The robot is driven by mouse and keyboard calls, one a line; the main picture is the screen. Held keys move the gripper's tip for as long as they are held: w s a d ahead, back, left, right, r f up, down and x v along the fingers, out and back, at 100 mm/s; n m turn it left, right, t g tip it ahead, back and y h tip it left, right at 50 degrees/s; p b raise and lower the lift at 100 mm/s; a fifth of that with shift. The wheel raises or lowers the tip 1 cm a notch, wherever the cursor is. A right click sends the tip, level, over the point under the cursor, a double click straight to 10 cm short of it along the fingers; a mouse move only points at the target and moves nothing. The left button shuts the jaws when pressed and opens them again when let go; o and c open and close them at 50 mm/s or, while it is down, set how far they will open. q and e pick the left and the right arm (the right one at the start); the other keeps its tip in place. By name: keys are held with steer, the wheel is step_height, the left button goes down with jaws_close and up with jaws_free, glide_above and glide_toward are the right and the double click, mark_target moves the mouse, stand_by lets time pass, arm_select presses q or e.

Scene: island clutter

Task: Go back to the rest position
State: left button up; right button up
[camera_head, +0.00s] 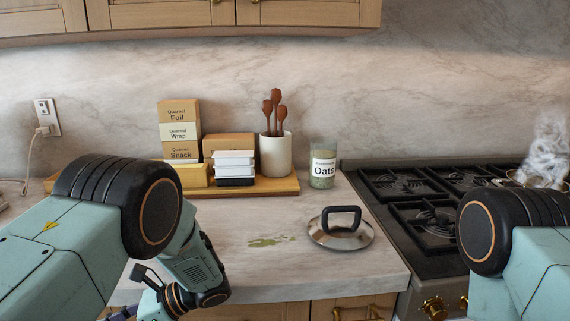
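My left arm comes in from the left and bends down in front of the counter. Its wrist shows at the bottom left, and the gripper's fingers are not visible there. My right arm shows only as a large joint and link at the right edge, in front of the stove. My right gripper is out of the picture. I see nothing held by either arm.
A pot lid (341,232) lies on the marble counter (330,274) beside a green spill (264,241). An oats jar (323,170) stands by the gas stove (420,248). A wooden board (290,185) bears boxes (179,133) and a utensil crock (275,156). Steam rises at far right.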

arm_select(q)
steer(key=s+d+f+n+h, duration=0.1)
steer(key=s+d+f+h, duration=0.15)
steer(key=s+f, duration=0.25)
steer(key=s+d+f+n+h+b, duration=0.1)
steer(key=s+f+h, duration=0.2)
steer(key=s+f, duration=0.25)
steer(key=s+d+f+n+h, duration=0.1)
steer(key=s+d+f+h, duration=0.1)
steer(key=s+f, duration=0.3)
steer(key=s+d+f+n+t+h+b, duration=0.1)
steer(key=s+d+f+n+t+h, duration=0.1)
steer(key=s+n, duration=0.4)
steer(key=s+d+f+n+t+h, duration=0.2)
steer(key=s+d+n+h, duration=0.2)
steer(key=s+d+n, duration=0.1)
steer(key=shift+s+f+n+t+b, duration=0.25)
steer(key=shift+s+n+t+b, duration=0.15)
steer(key=shift+n, duration=0.4)
steer(key=shift+w+a, duration=0.1)
